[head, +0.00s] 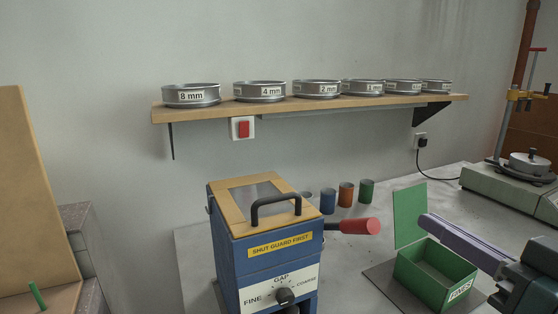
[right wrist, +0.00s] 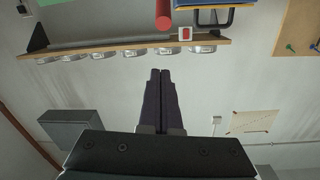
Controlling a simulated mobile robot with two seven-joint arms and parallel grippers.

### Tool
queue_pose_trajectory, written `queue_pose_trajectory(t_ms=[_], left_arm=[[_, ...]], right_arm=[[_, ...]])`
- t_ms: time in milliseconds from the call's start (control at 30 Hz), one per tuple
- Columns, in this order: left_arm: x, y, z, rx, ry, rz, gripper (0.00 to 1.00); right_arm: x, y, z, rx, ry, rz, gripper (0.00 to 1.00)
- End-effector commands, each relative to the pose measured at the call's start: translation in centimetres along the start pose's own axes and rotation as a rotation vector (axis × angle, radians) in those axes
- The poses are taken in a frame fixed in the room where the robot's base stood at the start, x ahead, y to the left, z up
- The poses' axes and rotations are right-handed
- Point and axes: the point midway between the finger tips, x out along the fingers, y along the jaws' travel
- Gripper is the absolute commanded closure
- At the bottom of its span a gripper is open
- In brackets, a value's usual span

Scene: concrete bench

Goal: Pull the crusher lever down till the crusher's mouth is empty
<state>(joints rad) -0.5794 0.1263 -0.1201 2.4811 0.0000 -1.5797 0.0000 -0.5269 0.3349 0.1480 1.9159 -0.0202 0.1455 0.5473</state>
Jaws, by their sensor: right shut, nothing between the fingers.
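The blue crusher (head: 266,255) stands on the bench, with a wooden guard lying flat over its top. The guard has a clear window (head: 252,196) and a black handle; what is in the mouth under it cannot be made out. The crusher lever (head: 360,226) sticks out to the right with a red grip, roughly level. The red grip also shows at the top of the right wrist view (right wrist: 163,13). My right gripper (head: 424,222) is shut and empty, to the right of the red grip and apart from it. My left gripper is not in view.
A green open box (head: 435,272) labelled FINES stands below my right gripper, with its lid (head: 409,216) upright. Small coloured cups (head: 346,194) stand behind the lever. A wall shelf (head: 310,107) holds several sieves, above a red switch (head: 243,128). A scale (head: 515,180) stands right.

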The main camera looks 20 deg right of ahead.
Motion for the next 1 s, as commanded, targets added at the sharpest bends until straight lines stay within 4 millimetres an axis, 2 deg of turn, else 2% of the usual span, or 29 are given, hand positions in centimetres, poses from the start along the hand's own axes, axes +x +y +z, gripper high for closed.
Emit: queue_pose_trajectory(t_ms=[33,100,567,767,1000], left_arm=[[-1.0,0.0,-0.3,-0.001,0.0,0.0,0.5],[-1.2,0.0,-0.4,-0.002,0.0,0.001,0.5],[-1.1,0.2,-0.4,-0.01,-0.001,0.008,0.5],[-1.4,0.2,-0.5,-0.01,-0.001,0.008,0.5],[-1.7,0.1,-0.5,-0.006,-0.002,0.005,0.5]], right_arm=[[-0.1,0.1,-1.1,0.006,-0.004,0.01,1.0],[-0.2,0.3,-1.3,0.014,-0.008,0.018,1.0],[0.1,0.5,-1.2,0.017,-0.009,0.022,1.0],[2.7,0.5,-1.5,0.016,-0.005,0.021,1.0],[7.5,0.7,-1.4,0.016,-0.005,0.022,1.0]])
